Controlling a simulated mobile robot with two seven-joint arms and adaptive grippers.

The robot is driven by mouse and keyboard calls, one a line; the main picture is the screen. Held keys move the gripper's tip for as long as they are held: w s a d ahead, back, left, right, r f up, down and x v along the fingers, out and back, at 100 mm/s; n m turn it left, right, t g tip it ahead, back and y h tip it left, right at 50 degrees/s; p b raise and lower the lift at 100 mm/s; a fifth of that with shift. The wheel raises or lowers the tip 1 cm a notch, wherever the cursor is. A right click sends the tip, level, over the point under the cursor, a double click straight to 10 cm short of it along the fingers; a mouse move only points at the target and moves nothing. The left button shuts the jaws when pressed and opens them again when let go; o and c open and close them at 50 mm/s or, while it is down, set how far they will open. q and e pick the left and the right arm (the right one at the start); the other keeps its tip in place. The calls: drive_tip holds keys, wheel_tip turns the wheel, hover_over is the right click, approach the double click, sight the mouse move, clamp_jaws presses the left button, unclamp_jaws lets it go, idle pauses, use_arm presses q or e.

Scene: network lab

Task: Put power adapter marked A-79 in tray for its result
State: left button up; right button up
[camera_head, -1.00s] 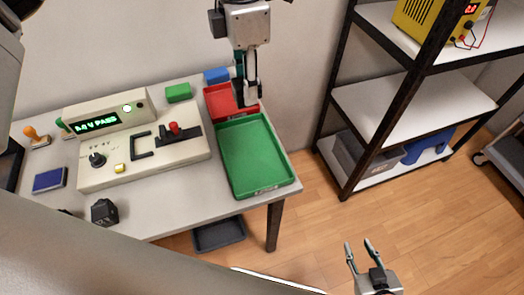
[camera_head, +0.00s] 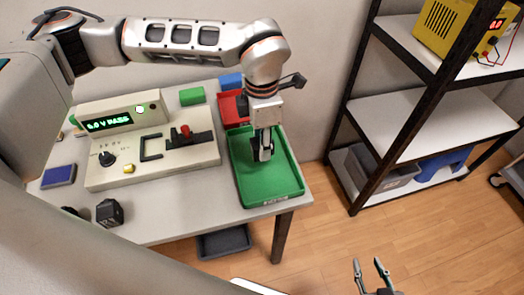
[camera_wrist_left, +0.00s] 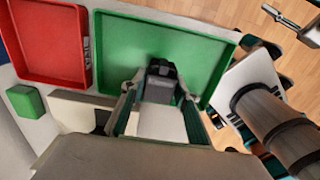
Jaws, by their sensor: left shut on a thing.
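My left gripper (camera_head: 262,147) points down over the green tray (camera_head: 272,188) and is shut on a black power adapter (camera_wrist_left: 161,84). In the left wrist view the adapter sits between the fingertips, in front of the green tray floor (camera_wrist_left: 130,45); its marking is too small to read. I cannot tell whether it touches the floor. The red tray (camera_head: 230,108) adjoins the green one at the back, partly hidden by my arm. My right gripper (camera_head: 372,275) is open and empty, low over the floor.
Another dark block (camera_head: 109,212) stands at the table's front left, near a blue pad (camera_head: 58,176). Green (camera_head: 192,95) and blue (camera_head: 231,81) blocks lie at the back. A grey bin (camera_head: 222,242) sits below the table. A shelf rack (camera_head: 420,120) stands at right.

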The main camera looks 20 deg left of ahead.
use_arm(q)
drive_tip(key=shift+f, duration=1.8)
drive_tip(key=shift+f, duration=0.1)
drive_tip(key=o, duration=1.3)
drive_tip(key=shift+f, duration=0.1)
drive_tip(key=shift+o, duration=0.2)
wheel_tip(320, 180, up, 12)
drive_tip(key=shift+f+p, duration=0.1)
drive_tip(key=shift+p, duration=0.3)
drive_tip(key=shift+r, duration=0.3)
